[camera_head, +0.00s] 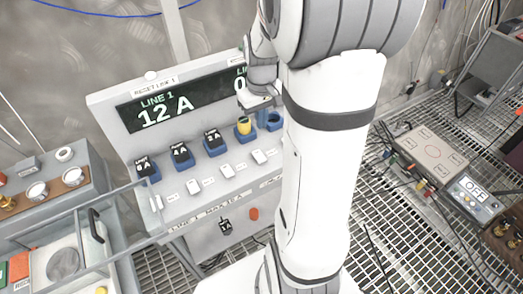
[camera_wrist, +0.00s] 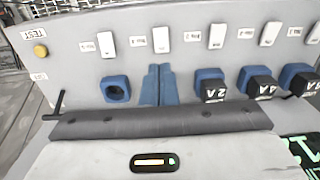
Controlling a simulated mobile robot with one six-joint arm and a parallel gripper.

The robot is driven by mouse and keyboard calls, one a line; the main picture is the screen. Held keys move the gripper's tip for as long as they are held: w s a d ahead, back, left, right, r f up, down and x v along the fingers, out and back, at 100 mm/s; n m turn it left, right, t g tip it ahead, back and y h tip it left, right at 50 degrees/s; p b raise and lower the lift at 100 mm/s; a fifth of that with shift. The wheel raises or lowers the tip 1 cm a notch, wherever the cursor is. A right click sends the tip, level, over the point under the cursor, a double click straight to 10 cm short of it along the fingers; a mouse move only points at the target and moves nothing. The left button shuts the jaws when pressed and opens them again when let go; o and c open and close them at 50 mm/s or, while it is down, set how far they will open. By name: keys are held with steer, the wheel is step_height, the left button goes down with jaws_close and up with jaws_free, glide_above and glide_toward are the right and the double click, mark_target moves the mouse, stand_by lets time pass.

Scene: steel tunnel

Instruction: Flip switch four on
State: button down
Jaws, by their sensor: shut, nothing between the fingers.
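Switch four is a small white rocker (camera_head: 259,157) in the row on the sloped grey panel, fourth from the left in the head view. In the upside-down wrist view it is the rocker (camera_wrist: 161,40) just beyond my fingertips. Which way it is tipped is too small to tell. My gripper (camera_wrist: 157,68) has its blue fingers shut together, with nothing between them. The fingers are over the socket row, in line with switch four and apart from it as far as I can see. In the head view my arm covers part of the panel.
Blue sockets hold black plugs (camera_head: 182,153) and a yellow plug (camera_head: 243,127); one socket (camera_wrist: 115,90) is empty. Other white rockers (camera_wrist: 107,45) (camera_wrist: 216,35) flank switch four. A display (camera_head: 165,108) reads LINE 1, 12 A. A yellow TEST button (camera_wrist: 40,50) is at the panel's end.

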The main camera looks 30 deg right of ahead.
mark_target(261, 159)
step_height(261, 159, down, 14)
steer(key=shift+r+p, duration=0.1)
steer(key=shift+p, duration=0.7)
steer(key=shift+s+f+b, duration=0.15)
steer(key=shift+f+b, duration=0.2)
steer(key=shift+b, duration=0.05)
steer(key=shift+r, duration=0.1)
steer(key=shift+w+r, duration=0.15)
steer(key=shift+w, duration=0.7)
steer(key=shift+r+p, duration=0.15)
steer(key=shift+p, duration=0.15)
